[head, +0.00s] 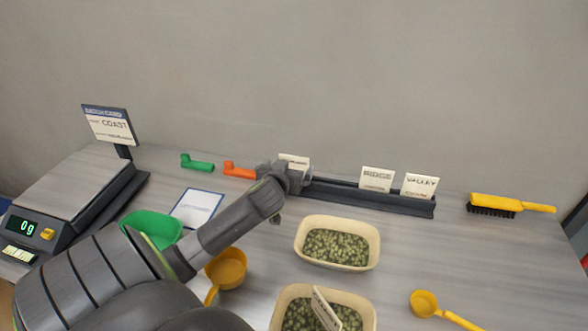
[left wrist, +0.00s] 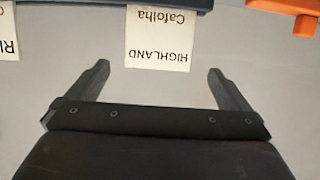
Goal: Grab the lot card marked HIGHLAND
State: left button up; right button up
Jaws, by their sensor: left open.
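The white lot card marked HIGHLAND (left wrist: 158,40) shows upside down in the left wrist view, standing in the dark card rail. In the head view the top of this card (head: 296,159) shows behind my left gripper (head: 288,178), which hides most of it and the rail's left end. My left gripper is open in the left wrist view (left wrist: 158,70). Its two fingers are either side of the card's lower edge, with gaps on both sides, and nothing is between them. My right gripper is not in view.
The dark rail (head: 375,200) also holds the RIDGE card (head: 377,179) and the VALLEY card (head: 420,186). An orange tool (head: 239,170) lies left of it. A bin of green beans (head: 338,220) stands in front. A yellow brush (head: 492,205) lies at right.

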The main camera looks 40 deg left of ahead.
aim_at(294, 160)
pick_arm(q)
jog(key=shift+p+x, duration=0.65)
jog(key=shift+x, duration=3.55)
jog(key=shift+w+d+r, duration=0.1)
jog(key=shift+r, duration=0.1)
jog(key=c, duration=0.9)
jog(key=shift+o, duration=0.2)
